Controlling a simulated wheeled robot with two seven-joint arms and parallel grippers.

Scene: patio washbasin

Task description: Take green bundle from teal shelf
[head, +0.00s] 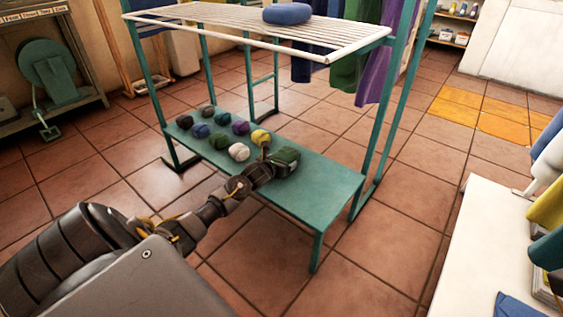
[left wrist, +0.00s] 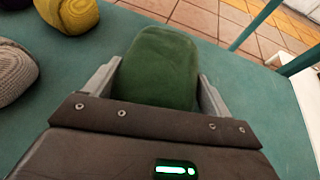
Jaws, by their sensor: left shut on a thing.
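The teal shelf (head: 318,188) is the low board of a teal rack. My left gripper (head: 284,163) reaches over its near right part, shut on a dark green bundle (head: 288,154). In the left wrist view the green bundle (left wrist: 158,70) sits between the two grey fingers, one on each side. I cannot tell whether it still touches the board. Another green bundle (head: 219,141) lies farther left among the other bundles. My right gripper is not in view.
Several bundles, including a yellow one (head: 261,137) and a pale one (head: 239,152), lie left of my gripper. A wire top (head: 270,36) with a blue bundle (head: 287,13) spans above. Teal posts flank the shelf. A white counter (head: 475,260) stands at right.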

